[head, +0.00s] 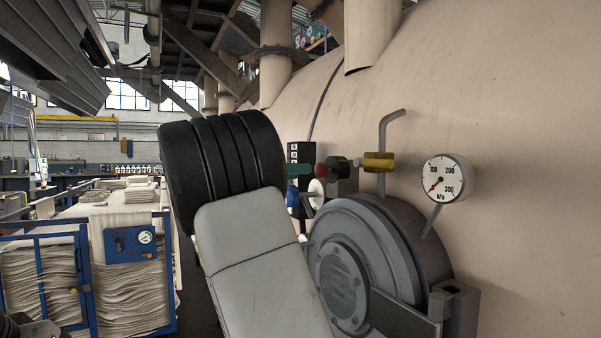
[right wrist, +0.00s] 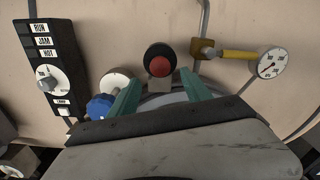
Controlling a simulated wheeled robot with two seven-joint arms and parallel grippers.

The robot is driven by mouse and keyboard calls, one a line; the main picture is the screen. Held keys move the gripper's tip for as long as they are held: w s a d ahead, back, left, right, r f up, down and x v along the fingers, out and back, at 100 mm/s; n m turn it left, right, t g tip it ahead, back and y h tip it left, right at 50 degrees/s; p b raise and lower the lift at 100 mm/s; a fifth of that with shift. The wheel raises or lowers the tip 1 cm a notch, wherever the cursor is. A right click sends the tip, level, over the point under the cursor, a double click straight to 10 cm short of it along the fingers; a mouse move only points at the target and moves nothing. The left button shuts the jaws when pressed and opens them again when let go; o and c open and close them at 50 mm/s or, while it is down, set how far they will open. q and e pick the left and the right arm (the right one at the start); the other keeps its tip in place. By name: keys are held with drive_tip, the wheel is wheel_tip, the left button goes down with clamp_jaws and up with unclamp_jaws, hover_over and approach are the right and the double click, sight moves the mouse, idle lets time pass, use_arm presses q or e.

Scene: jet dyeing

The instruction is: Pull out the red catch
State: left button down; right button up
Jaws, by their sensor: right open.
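The red catch (right wrist: 160,66) is a round red knob on a dark mount, in the upper middle of the right wrist view. In the head view the red catch (head: 320,170) shows small, just right of a green fingertip. My right gripper (right wrist: 161,78) is open, with its two green fingers on either side of the knob's line. In the head view the right gripper (head: 300,169) is mostly hidden behind my own forearm and black wrist. I cannot tell whether the fingers touch the knob; it does not look gripped. My left gripper is not clearly in view.
A yellow-handled valve (head: 378,163) and a pressure gauge (head: 447,180) stand right of the knob. A round grey door (head: 345,275) lies below. A blue knob (right wrist: 100,107), a white disc (right wrist: 115,83) and a dial panel (right wrist: 48,70) are to the left.

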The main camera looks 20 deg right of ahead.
sight(316, 171)
drive_tip(key=d, duration=0.7)
drive_tip(key=shift+w+d, duration=0.25)
clamp_jaws()
idle(1.1)
